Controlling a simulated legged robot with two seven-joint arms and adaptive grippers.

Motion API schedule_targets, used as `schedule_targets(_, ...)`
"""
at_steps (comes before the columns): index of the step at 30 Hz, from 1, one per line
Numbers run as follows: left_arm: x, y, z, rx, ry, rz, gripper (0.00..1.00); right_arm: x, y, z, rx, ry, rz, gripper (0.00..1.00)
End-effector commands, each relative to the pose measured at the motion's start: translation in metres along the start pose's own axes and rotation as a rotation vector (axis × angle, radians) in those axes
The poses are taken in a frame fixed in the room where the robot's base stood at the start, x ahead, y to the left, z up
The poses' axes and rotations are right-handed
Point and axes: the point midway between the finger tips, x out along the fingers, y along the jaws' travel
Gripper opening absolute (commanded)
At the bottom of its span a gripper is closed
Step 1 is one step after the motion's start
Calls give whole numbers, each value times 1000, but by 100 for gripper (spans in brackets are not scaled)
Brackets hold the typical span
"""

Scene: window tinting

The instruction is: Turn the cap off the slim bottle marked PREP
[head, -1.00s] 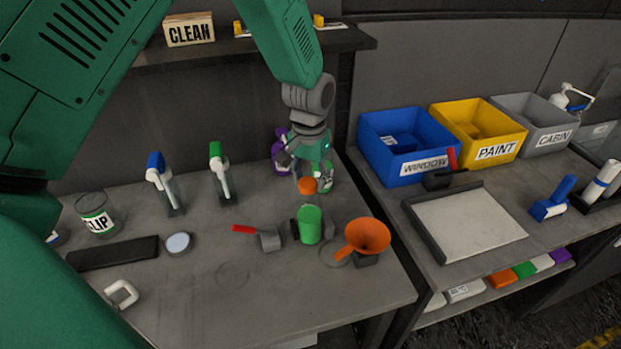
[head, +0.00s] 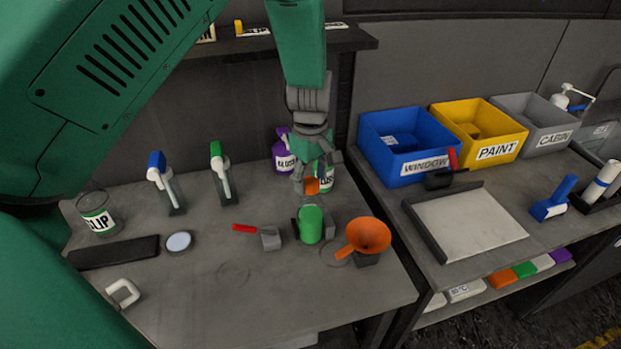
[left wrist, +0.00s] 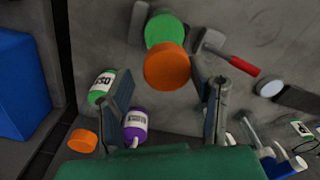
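An orange cap (head: 312,186) sits between the fingers of my left gripper (head: 314,178), with table showing below it. In the left wrist view the gripper (left wrist: 168,78) surrounds the same orange cap (left wrist: 167,68); the exact finger contact is hard to see. A green cylinder (head: 311,225) stands in a dark holder in front of the gripper. In the left wrist view the green cylinder (left wrist: 166,28) is partly behind the cap. No PREP lettering is readable, so I cannot confirm that it is the slim bottle. My right gripper is not in view.
A green bottle (left wrist: 103,87), a purple bottle (left wrist: 135,125) and another orange piece (left wrist: 82,141) are near the gripper. A red-handled tool (head: 268,238) and orange funnel (head: 368,236) flank the green cylinder. The blue bin (head: 393,150) stands right; the table's front middle is clear.

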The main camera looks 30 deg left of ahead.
Motion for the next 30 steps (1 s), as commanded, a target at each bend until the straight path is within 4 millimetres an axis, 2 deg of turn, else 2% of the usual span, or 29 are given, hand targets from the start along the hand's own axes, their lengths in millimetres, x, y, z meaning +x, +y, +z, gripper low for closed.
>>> schedule_targets(8, 0, -2, 0, 5, 0, -2, 55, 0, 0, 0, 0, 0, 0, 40)
schedule_targets(11, 0, -2, 0, 79, -3, -1, 55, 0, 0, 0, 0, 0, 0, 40)
schedule_targets(24, 0, -2, 0, 1057, -5, 1, 55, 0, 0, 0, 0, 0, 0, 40)
schedule_targets(27, 0, -2, 0, 1175, -4, -1, 55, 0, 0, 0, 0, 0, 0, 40)
schedule_targets(30, 0, -2, 0, 1210, -3, -2, 55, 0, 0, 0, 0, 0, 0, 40)
